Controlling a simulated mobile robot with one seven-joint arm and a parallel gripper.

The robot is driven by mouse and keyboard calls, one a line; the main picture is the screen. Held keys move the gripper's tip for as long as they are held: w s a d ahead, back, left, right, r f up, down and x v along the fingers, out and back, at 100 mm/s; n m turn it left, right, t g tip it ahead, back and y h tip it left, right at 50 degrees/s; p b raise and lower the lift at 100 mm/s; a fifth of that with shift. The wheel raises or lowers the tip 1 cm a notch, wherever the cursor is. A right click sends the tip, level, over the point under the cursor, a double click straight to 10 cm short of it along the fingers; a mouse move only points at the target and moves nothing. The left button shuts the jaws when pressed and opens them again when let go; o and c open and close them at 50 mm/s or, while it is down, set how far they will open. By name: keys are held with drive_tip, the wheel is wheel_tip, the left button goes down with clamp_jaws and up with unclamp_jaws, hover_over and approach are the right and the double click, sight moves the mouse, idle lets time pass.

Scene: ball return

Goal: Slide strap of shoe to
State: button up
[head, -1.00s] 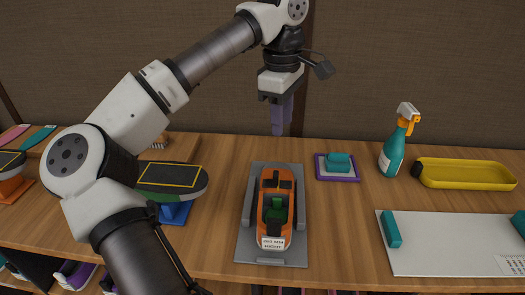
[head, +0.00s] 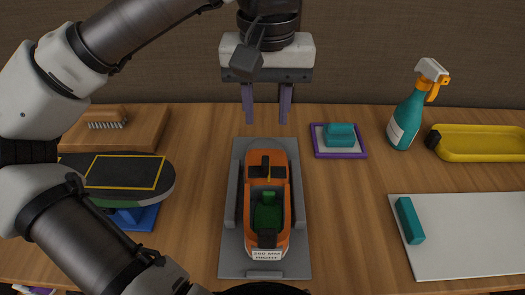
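An orange shoe (head: 280,222) with a green inside and black straps lies in a grey cradle (head: 231,250) on the wooden counter. A black strap piece (head: 267,166) crosses its far end, and another dark piece (head: 267,239) sits at its near end beside a white printed label (head: 267,254). My gripper (head: 267,120) hangs above the far end of the cradle, fingers pointing down. Its two purple fingers are apart with nothing between them. It appears clear of the shoe.
A teal sponge (head: 340,134) sits on a purple-edged pad (head: 339,155) right of the shoe. A brush (head: 106,115) and dark stand (head: 130,177) are left.

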sight(266, 159)
wheel_tip(266, 159, down, 11)
drive_tip(key=shift+r, duration=0.2)
clamp_jaws()
